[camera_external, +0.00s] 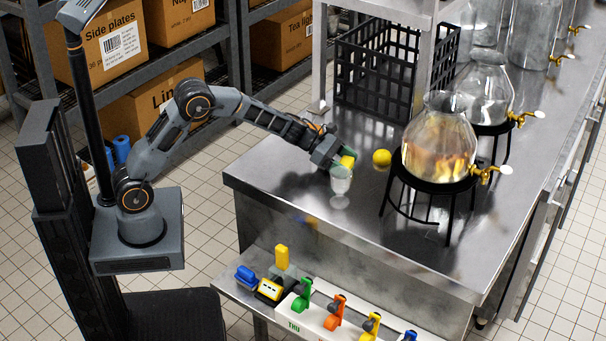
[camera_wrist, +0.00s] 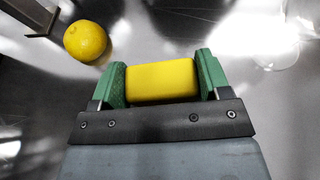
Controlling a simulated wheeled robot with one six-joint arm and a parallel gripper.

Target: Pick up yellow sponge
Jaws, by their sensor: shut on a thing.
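The yellow sponge (camera_wrist: 162,82) is between the two green fingers of my gripper (camera_wrist: 161,80) in the wrist view. Both fingers touch its ends, so my gripper is shut on it. In the camera_external view a small part of the sponge (camera_external: 348,162) shows at the end of my arm, over the near end of the steel counter (camera_external: 290,180). My gripper (camera_external: 340,161) partly hides it there. I cannot tell how far the sponge is above the counter.
A clear glass (camera_external: 341,181) stands very close to my gripper. A lemon (camera_external: 382,158) lies to the right and also shows in the wrist view (camera_wrist: 87,40). A glass dispenser (camera_external: 438,140) on a black stand is further right. A black crate (camera_external: 375,75) is behind.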

